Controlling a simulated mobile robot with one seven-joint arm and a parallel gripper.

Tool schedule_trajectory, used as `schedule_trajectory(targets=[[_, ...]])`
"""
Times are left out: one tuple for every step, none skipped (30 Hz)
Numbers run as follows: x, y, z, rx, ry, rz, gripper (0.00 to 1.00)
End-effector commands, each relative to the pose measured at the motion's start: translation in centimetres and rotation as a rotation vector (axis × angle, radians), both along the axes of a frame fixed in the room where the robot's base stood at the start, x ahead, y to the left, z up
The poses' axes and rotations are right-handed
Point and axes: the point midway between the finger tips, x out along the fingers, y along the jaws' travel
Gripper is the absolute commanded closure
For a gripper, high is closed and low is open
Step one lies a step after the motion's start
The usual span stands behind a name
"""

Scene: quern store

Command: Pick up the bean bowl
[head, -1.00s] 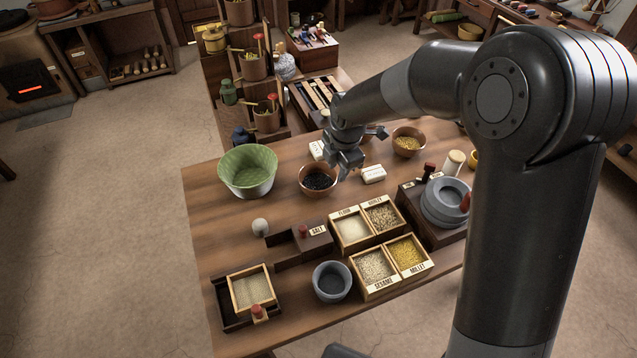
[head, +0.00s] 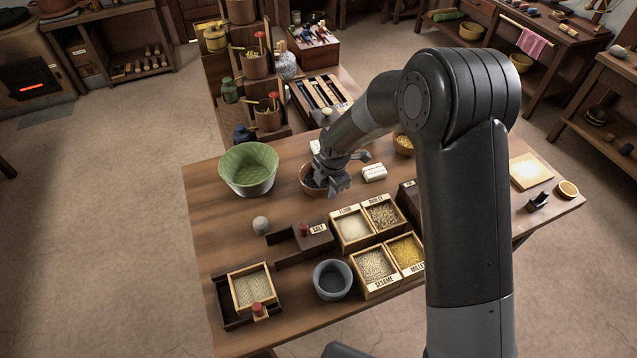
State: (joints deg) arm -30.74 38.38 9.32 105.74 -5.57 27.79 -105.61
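The bean bowl, a brown bowl (head: 305,183) holding dark beans, stands on the wooden table to the right of the green bowl. My gripper (head: 332,188) points down over its right side and hides much of the bowl and its beans. I cannot tell whether the fingers touch the rim or hang just above it. The gap between the fingers is too small and dark to make out.
A green bowl (head: 248,172) stands close on the left and a white block (head: 374,173) close on the right. Another bowl (head: 403,144) is partly behind my arm. Labelled grain boxes (head: 352,229) and a grey bowl (head: 332,280) stand in front.

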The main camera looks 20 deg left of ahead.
Motion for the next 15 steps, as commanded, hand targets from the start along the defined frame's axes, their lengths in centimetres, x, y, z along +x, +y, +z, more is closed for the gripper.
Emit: schedule_trajectory(targets=[[0.0, 0.12, -0.61, -0.001, 0.0, 0.001, 0.69], [0.02, 0.15, -0.83, -0.001, 0.0, 0.001, 0.69], [0.06, 0.19, -0.98, 0.0, 0.0, 0.001, 0.69], [0.08, 0.18, -1.02, 0.001, -0.001, 0.0, 0.69], [0.09, 0.18, -1.02, 0.001, -0.001, 0.0, 0.69], [0.11, 0.17, -0.99, 0.002, -0.001, 0.0, 0.69], [0.1, 0.17, -0.98, 0.001, -0.001, 0.0, 0.69], [0.1, 0.17, -0.97, 0.001, -0.001, 0.0, 0.69], [0.1, 0.16, -0.97, 0.001, -0.001, 0.0, 0.7], [0.1, 0.16, -0.97, 0.001, -0.001, 0.0, 0.72], [0.1, 0.16, -0.96, 0.001, -0.001, 0.0, 0.75], [0.1, 0.16, -0.96, 0.001, -0.001, 0.0, 0.78], [0.1, 0.16, -0.95, 0.001, -0.001, 0.0, 0.8], [0.1, 0.16, -0.95, 0.001, -0.001, 0.0, 0.83], [0.1, 0.16, -0.95, 0.001, -0.001, 0.0, 0.86]])
